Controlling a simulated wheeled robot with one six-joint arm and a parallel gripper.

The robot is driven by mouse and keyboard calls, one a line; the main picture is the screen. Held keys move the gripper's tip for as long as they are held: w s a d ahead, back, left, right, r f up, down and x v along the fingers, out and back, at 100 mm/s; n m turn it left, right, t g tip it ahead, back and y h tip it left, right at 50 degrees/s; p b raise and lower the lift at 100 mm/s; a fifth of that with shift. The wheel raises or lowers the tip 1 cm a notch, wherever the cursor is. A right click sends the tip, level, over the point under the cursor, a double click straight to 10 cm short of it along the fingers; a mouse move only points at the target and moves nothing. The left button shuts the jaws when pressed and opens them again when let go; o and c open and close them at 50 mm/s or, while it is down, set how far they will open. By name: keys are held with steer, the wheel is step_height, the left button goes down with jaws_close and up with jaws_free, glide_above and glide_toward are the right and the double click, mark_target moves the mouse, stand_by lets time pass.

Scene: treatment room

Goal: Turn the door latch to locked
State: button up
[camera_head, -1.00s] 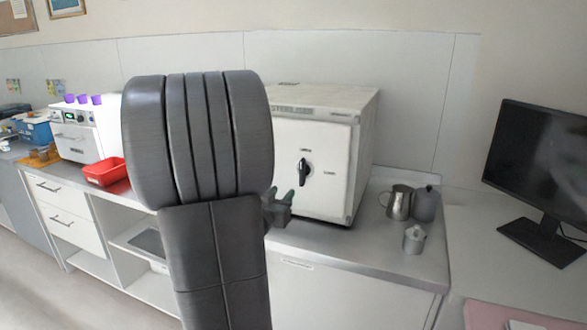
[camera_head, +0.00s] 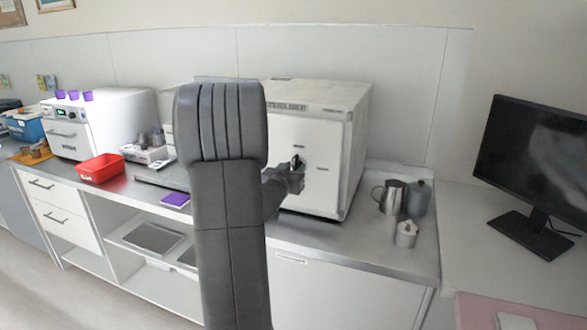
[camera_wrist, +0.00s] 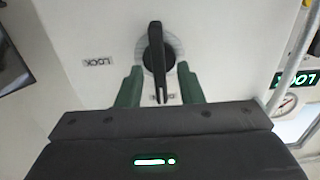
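The door latch (camera_head: 297,161) is a black handle on the front of the white steriliser (camera_head: 318,194). In the wrist view the latch (camera_wrist: 156,48) stands upright in the picture, its lower end over a partly covered label. The LOCK label (camera_wrist: 97,61) is upside down to the left of it. My gripper (camera_wrist: 159,71) is open, with one green finger on each side of the lower half of the latch. Small gaps seem to show, and I cannot tell whether either finger touches. In the head view my gripper (camera_head: 291,176) is at the door front and partly hides the latch.
A metal jug (camera_head: 389,197), a grey canister (camera_head: 419,198) and a small lidded pot (camera_head: 406,234) stand right of the steriliser. A monitor (camera_head: 535,165) is farther right. A red tray (camera_head: 100,168) and a purple item (camera_head: 175,199) lie left of my arm.

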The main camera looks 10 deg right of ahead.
jaws_close()
steer(key=shift+b, duration=0.3)
steer(key=shift+s+d+f+m+b, duration=0.1)
steer(key=shift+d+f+m+b, duration=0.05)
steer(key=shift+m+b, duration=2.35)
steer(key=shift+s+d+f+m+b, duration=0.15)
steer(key=shift+m+b, duration=1.5)
steer(key=shift+m, duration=1.8)
steer(key=shift+w+d+f+m+b, duration=0.1)
steer(key=shift+f+m+b, duration=0.05)
steer(key=shift+m+b, duration=2.35)
steer(key=shift+m+p, duration=0.35)
steer(key=shift+m, duration=0.3)
